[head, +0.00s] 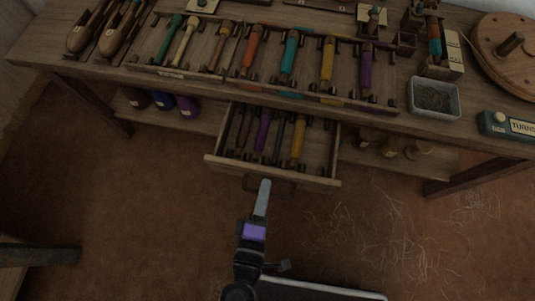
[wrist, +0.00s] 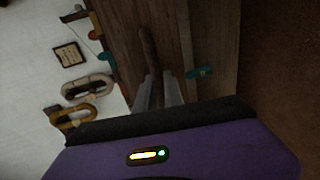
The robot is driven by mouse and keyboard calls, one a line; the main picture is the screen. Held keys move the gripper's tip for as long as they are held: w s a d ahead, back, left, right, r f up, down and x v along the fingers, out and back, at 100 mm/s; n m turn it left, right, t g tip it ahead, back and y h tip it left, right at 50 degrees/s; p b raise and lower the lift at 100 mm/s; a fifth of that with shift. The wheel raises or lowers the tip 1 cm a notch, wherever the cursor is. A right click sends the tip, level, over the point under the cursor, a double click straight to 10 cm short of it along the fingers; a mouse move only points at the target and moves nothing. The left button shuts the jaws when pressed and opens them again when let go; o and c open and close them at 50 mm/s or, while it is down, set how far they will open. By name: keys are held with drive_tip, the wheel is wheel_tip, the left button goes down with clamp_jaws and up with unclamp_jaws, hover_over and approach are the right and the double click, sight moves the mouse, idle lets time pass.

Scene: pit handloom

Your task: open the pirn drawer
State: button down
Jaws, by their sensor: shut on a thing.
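The pirn drawer (head: 278,175) stands pulled out from under the wooden bench in the head view. Several pirns lie inside it, among them a purple one (head: 263,131) and a yellow one (head: 298,140). My gripper (head: 265,184) is at the middle of the drawer's front, shut on its handle (head: 252,184). In the wrist view, the two grey fingers (wrist: 160,82) close around a dark bar (wrist: 148,45), the handle. The fingers partly hide the handle in the head view.
The bench top holds a rack of coloured pirns (head: 260,80), shuttles (head: 88,30), a grey tray (head: 433,97) and a round wooden wheel (head: 505,55). Dark and purple containers (head: 162,102) stand on the shelf left of the drawer. The floor before the drawer is mostly clear, with loose threads at right.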

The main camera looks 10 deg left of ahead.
drive_tip(key=shift+s, duration=0.35)
drive_tip(key=c, duration=1.5)
unclamp_jaws()
drive_tip(key=p+v, duration=0.1)
drive_tip(key=v, duration=0.6)
drive_tip(key=shift+s, duration=0.4)
